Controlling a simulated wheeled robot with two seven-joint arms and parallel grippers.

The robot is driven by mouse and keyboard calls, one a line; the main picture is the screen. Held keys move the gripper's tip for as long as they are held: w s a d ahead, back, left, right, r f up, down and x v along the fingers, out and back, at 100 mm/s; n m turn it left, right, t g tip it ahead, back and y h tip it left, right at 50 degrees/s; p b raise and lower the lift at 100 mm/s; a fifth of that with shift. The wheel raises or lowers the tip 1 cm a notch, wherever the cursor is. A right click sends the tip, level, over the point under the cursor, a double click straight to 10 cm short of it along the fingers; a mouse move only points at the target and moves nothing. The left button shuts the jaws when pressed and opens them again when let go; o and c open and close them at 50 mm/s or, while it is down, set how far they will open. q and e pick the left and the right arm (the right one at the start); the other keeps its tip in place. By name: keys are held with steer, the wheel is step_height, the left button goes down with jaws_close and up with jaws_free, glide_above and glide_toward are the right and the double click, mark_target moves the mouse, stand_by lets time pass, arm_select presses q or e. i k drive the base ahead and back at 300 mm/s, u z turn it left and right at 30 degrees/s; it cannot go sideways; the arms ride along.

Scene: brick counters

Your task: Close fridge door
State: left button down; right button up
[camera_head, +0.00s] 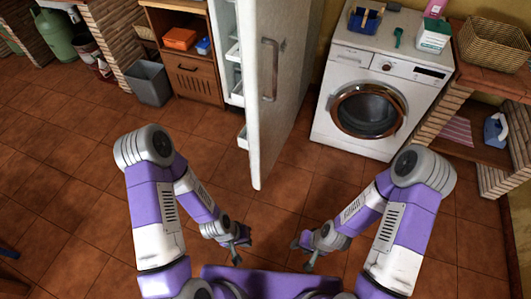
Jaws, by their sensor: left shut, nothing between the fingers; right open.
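The white fridge door (281,85) stands wide open at the top middle, swung out toward me. Its grey handle (269,69) is on the face turned partly toward me. Part of the fridge inside, with white door shelves (235,55), shows at the left of the door. My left gripper (237,248) is shut and empty, low in front of the door's lower end and apart from it. My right gripper (305,257) is open and empty, to the right of the left one, also apart from the door.
A wooden cabinet (194,79) and a grey bin (149,83) stand to the left. A brick counter (467,100) is at the right. The tiled floor (75,145) at left is clear.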

mark_target(269, 50)
steer(key=z, duration=0.85)
steer(key=i, duration=0.95)
steer(key=u, duration=0.5)
